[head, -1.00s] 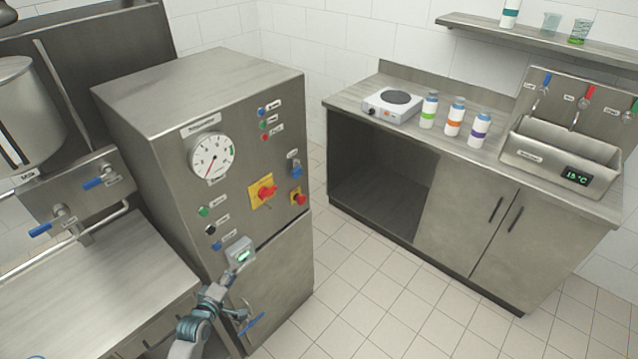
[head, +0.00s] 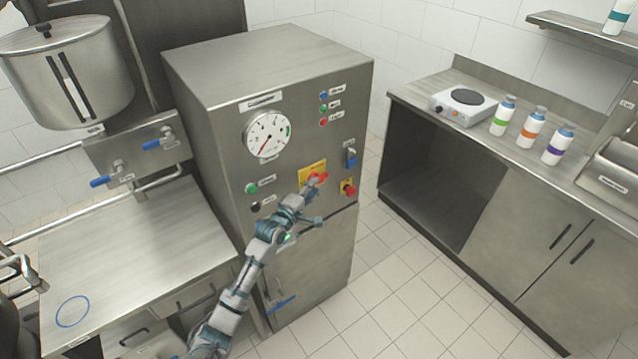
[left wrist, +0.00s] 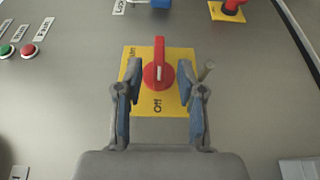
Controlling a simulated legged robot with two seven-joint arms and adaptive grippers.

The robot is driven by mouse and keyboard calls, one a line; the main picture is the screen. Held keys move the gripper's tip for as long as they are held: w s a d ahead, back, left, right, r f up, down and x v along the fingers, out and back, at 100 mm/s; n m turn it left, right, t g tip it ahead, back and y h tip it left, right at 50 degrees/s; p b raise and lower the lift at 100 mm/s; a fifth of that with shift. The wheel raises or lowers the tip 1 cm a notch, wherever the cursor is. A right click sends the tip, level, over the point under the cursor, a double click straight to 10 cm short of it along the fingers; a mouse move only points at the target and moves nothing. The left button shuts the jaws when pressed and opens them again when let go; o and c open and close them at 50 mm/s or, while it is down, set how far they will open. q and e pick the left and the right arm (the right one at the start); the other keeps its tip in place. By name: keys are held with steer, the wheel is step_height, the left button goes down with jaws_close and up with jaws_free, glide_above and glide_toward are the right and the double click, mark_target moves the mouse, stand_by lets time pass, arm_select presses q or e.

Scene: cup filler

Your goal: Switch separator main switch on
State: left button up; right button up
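The main switch is a red rotary knob (head: 317,179) on a yellow plate (head: 312,168) on the separator's front panel. In the left wrist view the red knob (left wrist: 158,72) has its narrow handle pointing up in the picture, with "Off" printed below it on the yellow plate (left wrist: 150,108). A second label at the plate's upper left is hard to read. My left gripper (head: 303,197) is in front of the plate. In the left wrist view its fingers (left wrist: 160,84) are open, one on each side of the knob, with small visible gaps. My right gripper is not in view.
The separator cabinet (head: 210,120) has a dial gauge (head: 268,135), several buttons and a red emergency-type knob (head: 348,188) close to the switch's right. A blue-handled switch (head: 351,158) is above that. A steel table (head: 130,245) stands to the left. Open floor lies to the right.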

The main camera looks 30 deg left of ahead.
arm_select(q)
steer(key=w, duration=0.1)
steer(key=w+a, duration=0.1)
steer(key=w, duration=0.1)
steer(key=shift+w+f, duration=0.15)
steer(key=shift+w, duration=0.1)
steer(key=shift+d, duration=0.4)
jaws_close()
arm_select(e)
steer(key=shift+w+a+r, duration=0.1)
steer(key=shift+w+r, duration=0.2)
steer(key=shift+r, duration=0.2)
